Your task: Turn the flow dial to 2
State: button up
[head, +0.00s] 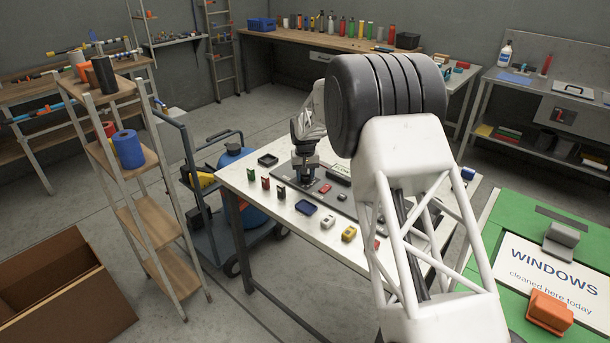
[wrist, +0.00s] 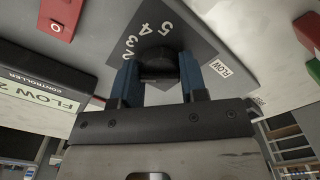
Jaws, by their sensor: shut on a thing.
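The flow dial (wrist: 158,62) is a dark round knob on a dark grey plate (wrist: 195,35) with white numbers around it; 3, 4 and 5 are readable, with another partly cut at the lower end. In the head view my gripper (head: 305,178) points down at the panel on the table and hides the dial.
A red button block (wrist: 60,18) sits near the plate. A shelf rack (head: 150,190) and a trolley (head: 205,215) stand to the left.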

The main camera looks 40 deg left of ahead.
jog(key=shift+m, duration=0.7)
jog(key=o, duration=0.9)
jog(key=shift+r, duration=0.15)
jog(key=shift+r, duration=3.8)
